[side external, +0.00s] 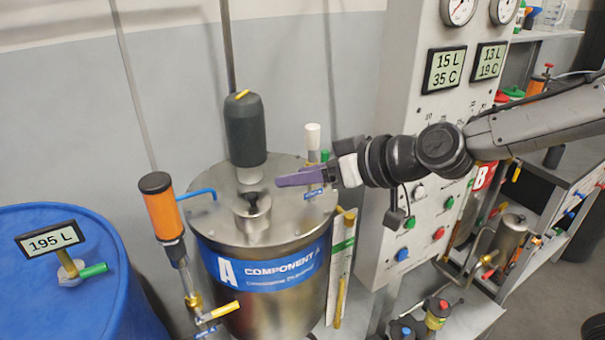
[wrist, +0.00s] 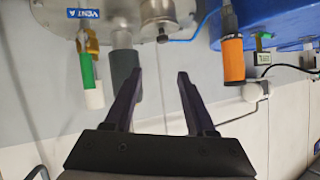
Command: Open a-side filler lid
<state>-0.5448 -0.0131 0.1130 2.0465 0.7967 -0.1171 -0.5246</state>
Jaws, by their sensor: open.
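The A-side tank (side external: 318,210) is a steel drum with a blue "COMPONENT A" band. Its filler lid (side external: 252,211) is a small round metal cap with a black knob, seated on the tank top. In the wrist view the filler lid (wrist: 157,12) is at the top edge, partly cut off, with its black knob toward my fingers. My gripper (side external: 281,181) is above the tank top, right of the lid and apart from it. In the wrist view my gripper (wrist: 160,74) has its fingers spread with nothing between them.
A dark grey motor (side external: 247,130) stands on the tank behind the lid. A white-topped vent valve (side external: 313,140) is behind my gripper. An orange cylinder (side external: 162,205) stands left of the tank, beside a blue drum (side external: 30,225). A gauge panel (side external: 400,130) is on the right.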

